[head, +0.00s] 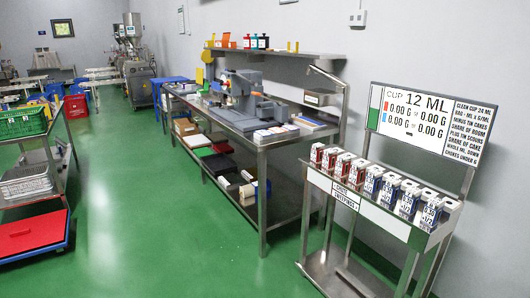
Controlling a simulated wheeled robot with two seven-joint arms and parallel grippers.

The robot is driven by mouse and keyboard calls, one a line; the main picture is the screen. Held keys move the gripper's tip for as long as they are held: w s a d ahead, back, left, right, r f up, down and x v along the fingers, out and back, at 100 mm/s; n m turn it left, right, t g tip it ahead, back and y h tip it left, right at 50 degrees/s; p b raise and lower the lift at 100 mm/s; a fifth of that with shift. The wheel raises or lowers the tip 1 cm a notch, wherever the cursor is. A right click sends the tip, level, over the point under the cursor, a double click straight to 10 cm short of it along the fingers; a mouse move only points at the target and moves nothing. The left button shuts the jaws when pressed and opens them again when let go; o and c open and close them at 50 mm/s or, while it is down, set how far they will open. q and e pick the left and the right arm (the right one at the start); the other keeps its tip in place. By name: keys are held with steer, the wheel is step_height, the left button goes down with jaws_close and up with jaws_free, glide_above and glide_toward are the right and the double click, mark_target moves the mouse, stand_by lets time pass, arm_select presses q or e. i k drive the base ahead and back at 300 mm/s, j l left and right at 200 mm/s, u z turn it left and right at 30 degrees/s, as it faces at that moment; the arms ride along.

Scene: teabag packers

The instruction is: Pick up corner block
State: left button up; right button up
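No object in the head view can be made out for certain as the corner block. Small yellow upright pieces (293,46) stand on the raised shelf (310,55) at the back of the steel workbench (240,128). Small white and blue blocks or boxes (272,134) lie on the near end of the bench top. They are too small to tell their exact shape. A grey machine (243,92) stands on the bench. Neither of my grippers is in view.
A steel stand (398,226) with a row of red and blue labelled cartons (372,181) is at the right. A cart with a green crate (22,122) and a low red-topped platform (30,234) are at left. Green floor (150,215) between them is clear.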

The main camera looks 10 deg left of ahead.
mark_target(190, 97)
steer(key=i+j+u, duration=0.2)
steer(key=i+u, duration=0.15)
steer(key=i+j+u, duration=0.1)
steer(key=i+u, duration=0.65)
steer(key=i+l+u, duration=0.2)
steer(key=i, duration=2.7)
steer(key=i+z, duration=0.1)
steer(key=i, duration=0.35)
steer(key=i+j+z, duration=0.15)
steer(key=i, duration=0.35)
steer(key=i+j+z, duration=0.1)
steer(key=i, duration=0.35)
steer(key=i+j+z, duration=0.1)
steer(key=i+z, duration=0.25)
steer(key=i+j+z, duration=0.25)
steer(key=z, duration=0.15)
steer(key=i+j+z, duration=0.7)
steer(key=j+z, duration=0.35)
steer(key=i+j+z, duration=0.2)
steer(key=j+z, duration=0.2)
steer(key=j, duration=0.15)
steer(key=j+z, duration=0.7)
steer(key=j, duration=0.3)
steer(key=j+z, duration=0.2)
steer(key=j, duration=0.4)
steer(key=k, duration=0.05)
